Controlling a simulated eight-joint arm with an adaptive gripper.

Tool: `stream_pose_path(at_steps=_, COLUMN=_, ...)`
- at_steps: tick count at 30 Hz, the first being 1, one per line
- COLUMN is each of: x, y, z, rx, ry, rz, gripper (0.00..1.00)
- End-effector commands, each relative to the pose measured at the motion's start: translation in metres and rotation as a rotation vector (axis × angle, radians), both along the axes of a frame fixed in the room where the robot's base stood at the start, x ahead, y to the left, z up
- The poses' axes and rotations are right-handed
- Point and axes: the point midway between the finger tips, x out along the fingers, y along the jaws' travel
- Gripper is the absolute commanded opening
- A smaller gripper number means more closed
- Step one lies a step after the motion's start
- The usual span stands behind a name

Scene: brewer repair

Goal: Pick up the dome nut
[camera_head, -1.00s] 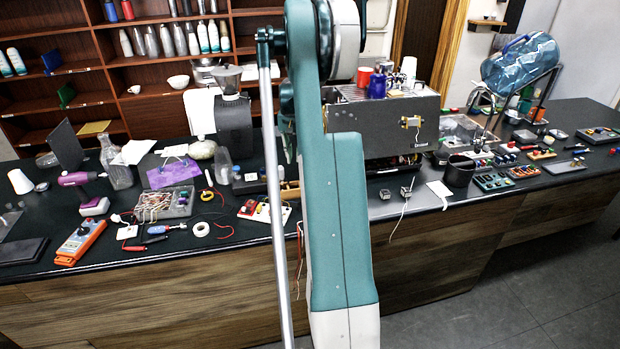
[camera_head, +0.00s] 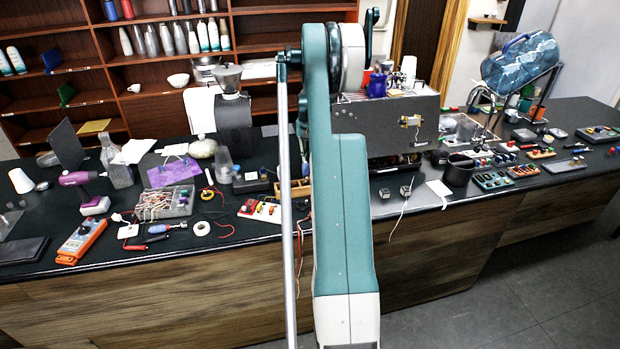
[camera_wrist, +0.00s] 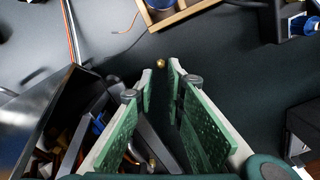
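A small round brass-coloured piece, which looks like the dome nut (camera_wrist: 160,64), lies on the dark counter in the wrist view. My gripper (camera_wrist: 160,74) has two green, perforated fingers, standing apart with a gap between them. The nut shows just beyond the fingertips, in line with the gap. I cannot tell how far below the tips it is. Nothing is visibly held. In the head view my own arm covers the middle of the counter, and I cannot make out the gripper or the nut there.
In the wrist view a dark open box (camera_wrist: 45,105) with wires and parts stands close on the left. A wooden tray (camera_wrist: 180,14) is at the top, and a dark block (camera_wrist: 303,125) is on the right. Bare counter (camera_wrist: 225,75) lies around the nut.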

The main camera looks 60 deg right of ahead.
Motion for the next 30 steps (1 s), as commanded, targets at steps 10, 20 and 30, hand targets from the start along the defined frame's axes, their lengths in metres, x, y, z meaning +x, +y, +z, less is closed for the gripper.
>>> stream_pose_path(at_steps=10, x=0.000, y=0.000, z=-0.019, rx=0.000, ry=0.000, rz=0.000, gripper=0.13)
stream_pose_path(at_steps=20, x=0.000, y=0.001, z=-0.022, rx=0.000, ry=0.000, rz=0.000, gripper=0.13)
stream_pose_path(at_steps=30, x=0.000, y=0.004, z=-0.056, rx=0.000, ry=0.000, rz=0.000, gripper=0.13)
